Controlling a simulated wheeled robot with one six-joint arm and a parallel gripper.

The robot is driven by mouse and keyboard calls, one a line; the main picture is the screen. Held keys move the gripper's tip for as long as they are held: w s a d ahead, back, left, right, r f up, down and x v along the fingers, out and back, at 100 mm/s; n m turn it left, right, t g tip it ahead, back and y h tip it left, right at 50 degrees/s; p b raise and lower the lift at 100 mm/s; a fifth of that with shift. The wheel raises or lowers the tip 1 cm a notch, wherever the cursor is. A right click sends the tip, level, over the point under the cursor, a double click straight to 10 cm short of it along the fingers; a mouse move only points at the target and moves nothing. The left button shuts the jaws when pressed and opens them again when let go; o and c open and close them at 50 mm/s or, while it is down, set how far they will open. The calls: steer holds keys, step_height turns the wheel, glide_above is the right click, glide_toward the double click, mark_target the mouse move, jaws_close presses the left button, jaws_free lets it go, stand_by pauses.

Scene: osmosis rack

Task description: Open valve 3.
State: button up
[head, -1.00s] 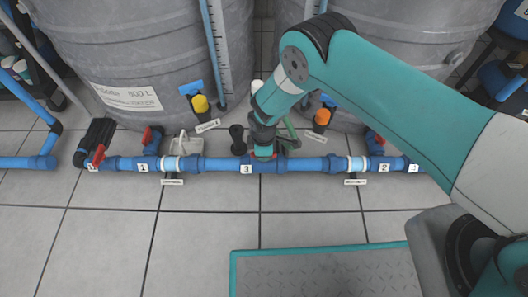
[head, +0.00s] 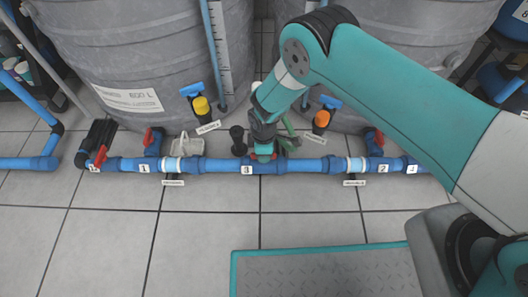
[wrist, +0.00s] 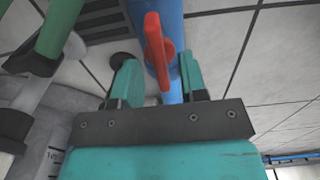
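Valve 3 sits on the blue pipe (head: 220,165) at the label "3" (head: 247,170) in the head view. My gripper (head: 264,152) is right above it and hides most of the valve. In the wrist view my gripper (wrist: 157,60) has its two teal fingers apart. A red valve handle (wrist: 153,35) shows between and just beyond the fingertips, with the blue pipe (wrist: 172,15) behind it. A gap shows between the handle and each finger, so nothing looks held.
Red-handled valves 1 (head: 152,140) and 2 (head: 375,140) stand on the same pipe. Yellow (head: 201,106) and orange (head: 321,121) capped fittings stand behind it, before large grey tanks (head: 140,60). A green pipe (wrist: 60,25) is close at the gripper's left.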

step_height(320, 180, up, 16)
steer(key=p, duration=0.6)
steer(key=shift+f, duration=0.25)
steer(key=s+d+r+m+y+p, duration=0.1)
steer(key=s+d+r+m, duration=0.15)
steer(key=r, duration=1.15)
steer(key=s+d+r+m+y+p, duration=0.1)
steer(key=s+d+r+m, duration=0.15)
steer(key=r, duration=1.15)
steer(key=s+d+r+m+y, duration=0.1)
steer(key=s+d+r+m, duration=0.25)
steer(key=s+r, duration=0.4)
steer(key=s+d+r+m+y, duration=0.1)
steer(key=s+d+r+m, duration=0.1)
steer(key=s+d+r, duration=0.55)
step_height(320, 180, up, 37)
steer(key=s+a+p, duration=0.2)
steer(key=p, duration=3.7)
steer(key=shift+s+a, duration=0.25)
steer(key=shift+a, duration=0.05)
